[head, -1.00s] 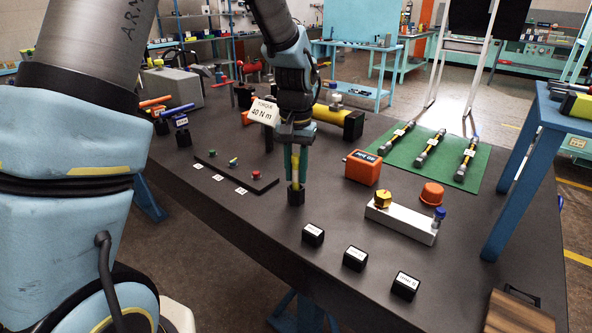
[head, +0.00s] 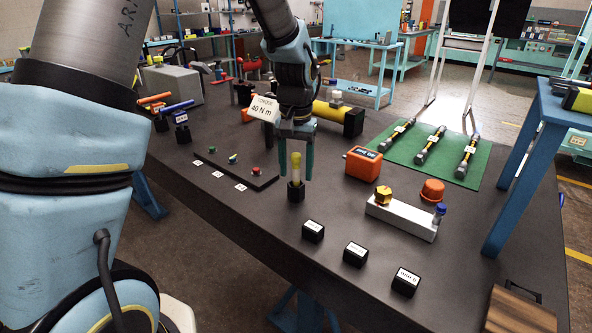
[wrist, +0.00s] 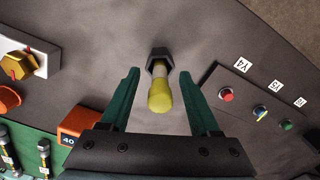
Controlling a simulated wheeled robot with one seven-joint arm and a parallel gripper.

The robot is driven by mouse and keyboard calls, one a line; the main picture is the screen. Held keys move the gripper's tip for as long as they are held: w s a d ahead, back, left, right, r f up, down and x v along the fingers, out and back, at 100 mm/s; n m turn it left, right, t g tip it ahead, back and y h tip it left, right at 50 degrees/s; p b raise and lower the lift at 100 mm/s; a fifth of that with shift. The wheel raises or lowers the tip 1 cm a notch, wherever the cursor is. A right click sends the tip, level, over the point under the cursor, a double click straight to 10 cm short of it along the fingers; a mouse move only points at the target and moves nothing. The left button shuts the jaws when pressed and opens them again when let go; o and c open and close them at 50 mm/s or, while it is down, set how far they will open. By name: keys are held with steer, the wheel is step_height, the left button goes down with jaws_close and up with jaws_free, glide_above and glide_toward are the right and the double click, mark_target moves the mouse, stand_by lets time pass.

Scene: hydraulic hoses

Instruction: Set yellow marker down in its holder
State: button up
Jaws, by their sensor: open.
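The yellow marker (head: 295,165) stands upright in a small black holder (head: 295,192) on the dark table. In the wrist view the marker (wrist: 160,97) shows its rounded yellow end toward the camera, with a pale band below it and the black holder (wrist: 159,58) behind. My gripper (head: 295,178) is open around the marker, its green fingers apart on either side and not touching it. In the wrist view my gripper (wrist: 160,85) shows a clear gap on both sides of the marker. The marker's lower end is hidden inside the holder.
A black strip with coloured buttons (head: 256,169) lies left of the holder. An orange box (head: 363,164) and a white block with fittings (head: 402,217) stand to the right. Small labelled black blocks (head: 355,254) line the front edge.

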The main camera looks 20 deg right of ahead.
step_height(320, 180, up, 10)
steer(key=shift+r+b, duration=0.1)
steer(key=shift+b, duration=0.7)
steer(key=s+a+f+n, duration=0.2)
steer(key=a+f+n, duration=0.1)
steer(key=a, duration=1.2)
steer(key=s+a+f+n+t, duration=0.1)
steer(key=a+f, duration=0.5)
steer(key=a, duration=0.9)
steer(key=s+n, duration=0.1)
steer(key=n, duration=0.1)
steer(key=shift+n+t, duration=0.3)
steer(key=shift+n, duration=0.1)
